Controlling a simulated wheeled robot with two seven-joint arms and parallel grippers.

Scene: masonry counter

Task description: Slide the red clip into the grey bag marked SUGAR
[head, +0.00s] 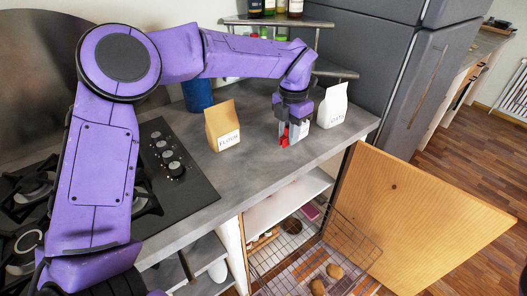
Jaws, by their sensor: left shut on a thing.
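My left gripper (289,131) points down over the counter, between the brown FLOUR bag and the white OATS bag. It is shut on the red clip (284,139), a small red piece showing low at its fingers. A grey bag (303,129) seems to stand right at the fingers, mostly hidden by the gripper; its label cannot be read. I cannot tell whether the clip touches the bag or is on it.
The FLOUR bag (222,126) stands left of the gripper and the OATS bag (333,106) close on its right. A blue canister (197,95) is behind. The hob (172,190) lies left. Below, a wooden door (420,220) hangs open beside a wire basket (290,262).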

